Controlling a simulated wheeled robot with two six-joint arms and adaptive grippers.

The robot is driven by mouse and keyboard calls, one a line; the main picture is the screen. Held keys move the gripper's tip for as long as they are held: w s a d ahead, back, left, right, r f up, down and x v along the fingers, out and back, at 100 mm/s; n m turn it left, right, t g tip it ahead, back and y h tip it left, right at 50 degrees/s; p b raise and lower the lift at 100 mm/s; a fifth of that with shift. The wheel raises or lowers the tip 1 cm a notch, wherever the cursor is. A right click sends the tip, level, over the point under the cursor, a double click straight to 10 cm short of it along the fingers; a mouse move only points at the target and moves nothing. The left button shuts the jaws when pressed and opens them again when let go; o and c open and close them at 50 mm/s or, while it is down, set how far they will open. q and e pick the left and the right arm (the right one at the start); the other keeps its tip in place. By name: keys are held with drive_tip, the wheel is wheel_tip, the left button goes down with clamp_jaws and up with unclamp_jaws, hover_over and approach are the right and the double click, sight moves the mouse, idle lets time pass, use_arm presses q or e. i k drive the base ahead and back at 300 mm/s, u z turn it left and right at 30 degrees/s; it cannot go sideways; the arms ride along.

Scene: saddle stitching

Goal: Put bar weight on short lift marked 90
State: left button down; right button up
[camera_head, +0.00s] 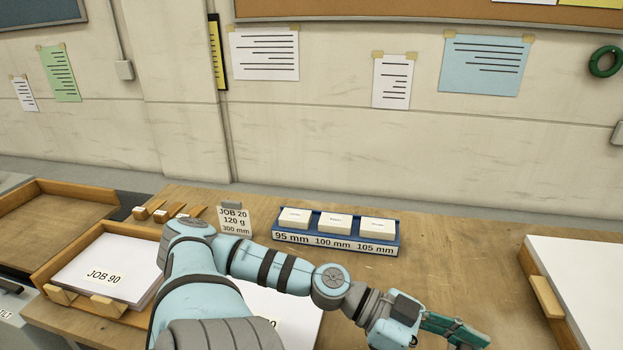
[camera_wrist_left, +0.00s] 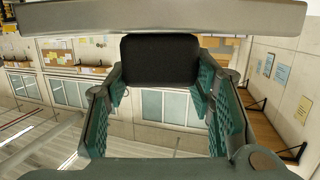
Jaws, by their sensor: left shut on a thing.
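A white paper stack labelled JOB 90 (camera_head: 105,255) lies in a wooden tray (camera_head: 50,262) at the left of the bench. A second white sheet (camera_head: 295,308) lies partly behind my left arm; its label shows only a final 0. My left gripper (camera_head: 462,333) is at the lower right, well right of both stacks. In the left wrist view its green fingers are shut on the black block of the bar weight (camera_wrist_left: 160,60), whose long grey bar (camera_wrist_left: 160,19) crosses the top. The weight cannot be made out in the head view. My right gripper is not in view.
A JOB 20 card (camera_head: 233,220) and a blue holder (camera_head: 335,238) with blocks marked 95, 100 and 105 mm stand at the back. A large white stack (camera_head: 580,280) is at the right. An empty wooden tray (camera_head: 45,225) is far left. Bare bench lies right of the holder.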

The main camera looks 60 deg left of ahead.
sight(104, 291)
drive_tip(key=k, duration=1.05)
drive_tip(key=u, duration=1.7)
